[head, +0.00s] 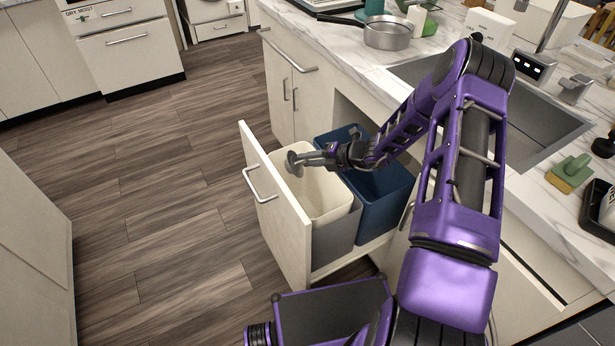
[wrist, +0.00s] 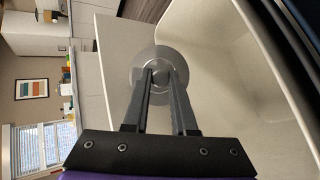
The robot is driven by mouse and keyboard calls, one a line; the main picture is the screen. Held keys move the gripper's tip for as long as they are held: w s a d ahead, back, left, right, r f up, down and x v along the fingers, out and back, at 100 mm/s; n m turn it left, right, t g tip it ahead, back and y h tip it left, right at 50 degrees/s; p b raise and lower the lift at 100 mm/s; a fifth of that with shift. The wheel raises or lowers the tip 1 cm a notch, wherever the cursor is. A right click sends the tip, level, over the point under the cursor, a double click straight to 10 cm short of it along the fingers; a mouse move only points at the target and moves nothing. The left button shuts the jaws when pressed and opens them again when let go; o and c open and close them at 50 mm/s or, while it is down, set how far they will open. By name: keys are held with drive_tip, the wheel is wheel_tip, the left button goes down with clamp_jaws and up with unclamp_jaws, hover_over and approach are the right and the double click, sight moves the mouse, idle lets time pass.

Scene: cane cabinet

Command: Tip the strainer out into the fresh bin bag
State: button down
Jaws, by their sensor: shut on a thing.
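My gripper (head: 316,157) is shut on a small round grey metal strainer (head: 293,163). It holds the strainer over the pale-lined bin (head: 318,198), near the side by the drawer front. In the wrist view the strainer (wrist: 158,75) is a grey disc between the fingertips (wrist: 160,76), and the pale bin liner (wrist: 225,60) spreads behind and to the right of it. In the head view the disc looks turned on edge, tilted. I cannot tell whether anything is left in it.
The bin drawer (head: 270,205) is pulled out, with a blue bin (head: 385,200) beside the pale one. The sink (head: 540,125) is in the counter above. The wood floor at left is clear.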

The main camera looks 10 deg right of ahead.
drive_tip(key=shift+s+d+f+m+t+y+b, duration=0.1)
drive_tip(key=shift+d+f+m+t+y+b, duration=0.15)
drive_tip(key=shift+y+b, duration=0.5)
drive_tip(key=shift+d+f+m+t+y+b, duration=0.15)
drive_tip(key=shift+d+t+y+b, duration=0.15)
drive_tip(key=shift+b, duration=0.85)
drive_tip(key=shift+s+d+f+t+y+b, duration=0.1)
drive_tip(key=shift+d+f+t+y+b, duration=0.1)
drive_tip(key=shift+d+y+b, duration=0.45)
drive_tip(key=shift+s+d+f+t+y+b, duration=0.1)
drive_tip(key=shift+f+y+b, duration=0.1)
drive_tip(key=shift+b, duration=0.7)
drive_tip(key=shift+m, duration=0.3)
